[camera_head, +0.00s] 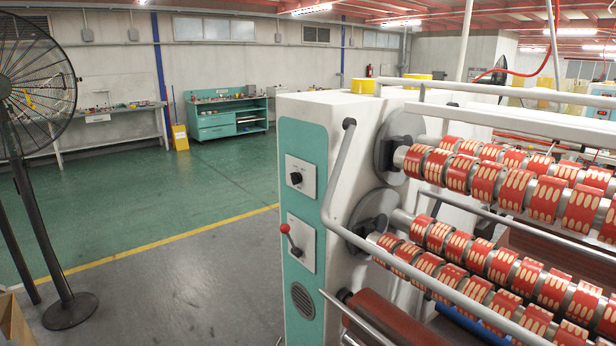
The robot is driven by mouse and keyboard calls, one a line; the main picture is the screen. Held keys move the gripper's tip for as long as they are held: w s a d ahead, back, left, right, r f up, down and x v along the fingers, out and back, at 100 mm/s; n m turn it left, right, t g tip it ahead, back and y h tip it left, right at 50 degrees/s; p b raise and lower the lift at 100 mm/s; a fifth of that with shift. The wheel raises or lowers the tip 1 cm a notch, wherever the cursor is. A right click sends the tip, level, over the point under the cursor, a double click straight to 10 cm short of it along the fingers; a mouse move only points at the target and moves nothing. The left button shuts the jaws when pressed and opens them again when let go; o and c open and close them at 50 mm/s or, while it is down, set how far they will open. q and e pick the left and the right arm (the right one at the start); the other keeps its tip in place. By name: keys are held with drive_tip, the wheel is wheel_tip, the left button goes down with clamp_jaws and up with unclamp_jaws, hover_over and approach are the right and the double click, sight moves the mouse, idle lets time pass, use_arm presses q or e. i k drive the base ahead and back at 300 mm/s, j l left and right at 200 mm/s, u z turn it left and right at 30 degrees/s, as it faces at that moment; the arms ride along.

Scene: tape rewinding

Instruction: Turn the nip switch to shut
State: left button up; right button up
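A white and teal rewinding machine (304,140) stands right of centre. Its teal end panel carries a small pale plate with a black rotary knob (296,178). Below it, a second pale plate carries a lever with a red ball (285,229) tilted up to the left. The black knob looks like the nip switch; its markings are too small to read, so I cannot tell its setting. Neither of my grippers is in view, and nothing touches the controls.
A grey bent bar (335,185) runs beside the panel and along the rolls. A black pedestal fan (35,85) stands at left. The floor (190,270) between fan and machine is clear. A teal workbench (222,118) is at the back.

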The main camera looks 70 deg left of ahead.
sight(295, 178)
drive_tip(key=u, duration=2.15)
